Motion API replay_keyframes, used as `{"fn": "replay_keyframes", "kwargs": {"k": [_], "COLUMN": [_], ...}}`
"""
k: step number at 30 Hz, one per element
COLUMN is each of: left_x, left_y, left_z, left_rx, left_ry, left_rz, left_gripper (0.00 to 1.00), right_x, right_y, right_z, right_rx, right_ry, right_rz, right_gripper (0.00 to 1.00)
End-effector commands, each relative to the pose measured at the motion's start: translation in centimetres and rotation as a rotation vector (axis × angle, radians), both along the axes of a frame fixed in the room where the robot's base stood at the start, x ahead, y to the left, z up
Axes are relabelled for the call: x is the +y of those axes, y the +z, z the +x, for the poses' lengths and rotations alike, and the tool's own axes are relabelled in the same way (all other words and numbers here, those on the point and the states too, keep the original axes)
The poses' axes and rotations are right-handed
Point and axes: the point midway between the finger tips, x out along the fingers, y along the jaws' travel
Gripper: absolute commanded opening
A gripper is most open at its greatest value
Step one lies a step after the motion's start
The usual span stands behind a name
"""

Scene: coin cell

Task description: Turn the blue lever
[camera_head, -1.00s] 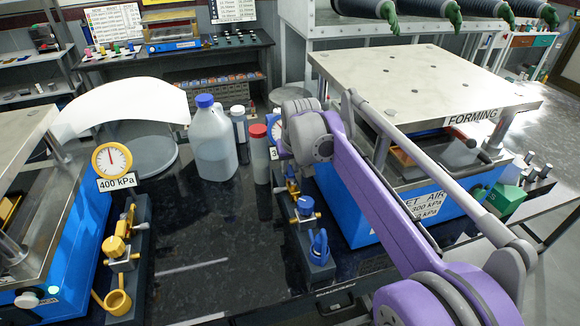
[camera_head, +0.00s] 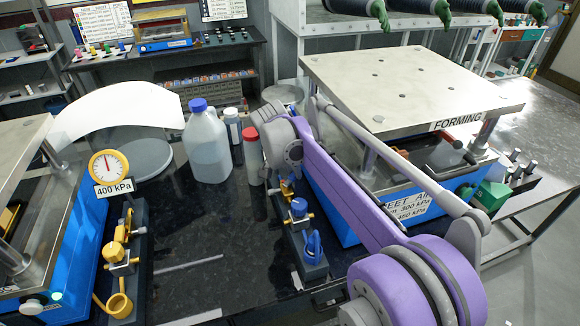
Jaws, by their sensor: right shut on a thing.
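The blue lever (camera_head: 313,245) is a small upright blue loop at the near end of a dark valve bracket (camera_head: 303,265). A blue knob (camera_head: 299,207) on a brass-coloured fitting sits just behind it. My purple and grey right arm (camera_head: 340,180) reaches in from the lower right. It passes to the right of the lever, and its far joint stands behind the bracket. The jaws of my right gripper are hidden, so what they grip and whether they touch the lever cannot be seen. My left gripper is not in view.
The forming press (camera_head: 415,85) stands close on the right, partly behind my arm. A white jug (camera_head: 207,150) and a red-capped bottle (camera_head: 252,160) stand behind the bracket. Another station with a 400 kPa gauge (camera_head: 109,164) is at left.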

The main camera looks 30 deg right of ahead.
Motion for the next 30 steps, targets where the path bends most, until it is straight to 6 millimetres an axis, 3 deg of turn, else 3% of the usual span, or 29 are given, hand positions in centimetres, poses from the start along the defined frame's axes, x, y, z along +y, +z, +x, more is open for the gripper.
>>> {"fn": "replay_keyframes", "kwargs": {"k": [18, 30], "left_x": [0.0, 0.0], "left_y": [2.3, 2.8], "left_z": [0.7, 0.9], "left_rx": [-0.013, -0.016], "left_ry": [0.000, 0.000], "left_rz": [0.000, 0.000], "left_gripper": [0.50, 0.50], "right_x": [-0.3, -0.2], "right_y": [0.1, 0.0], "right_z": [-1.5, -2.0], "right_rx": [-0.001, -0.001], "right_ry": [-0.526, -0.671], "right_rz": [0.001, 0.002], "right_gripper": [0.00, 0.00]}}
